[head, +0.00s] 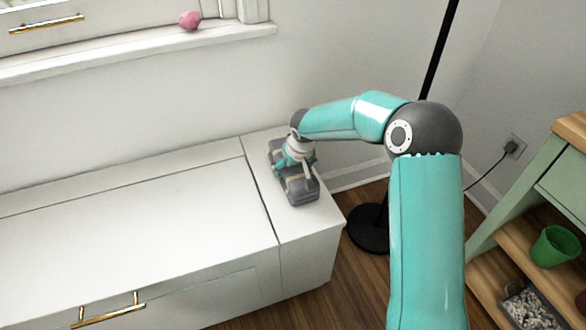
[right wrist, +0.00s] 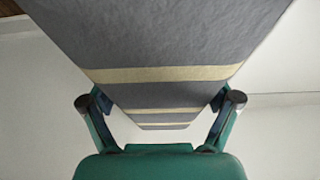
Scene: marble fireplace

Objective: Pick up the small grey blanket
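The small grey blanket (head: 299,188) is folded into a block with pale stripes. It lies on the right end section of the white bench (head: 305,226). My right gripper (head: 294,163) is down over the blanket from above. In the right wrist view the blanket (right wrist: 165,45) lies between the two spread fingers of the right gripper (right wrist: 160,103), one at each side edge. The fingertips are partly hidden by the blanket, so I cannot tell whether they press on it. My left gripper is not in view.
A wall stands behind the bench, with a ledge (head: 140,50) holding a pink object (head: 189,20). A black lamp pole and round base (head: 370,232) stand right of the bench. Farther right is a green-and-wood shelf (head: 488,262) with a green pot (head: 555,247). The bench's left part is clear.

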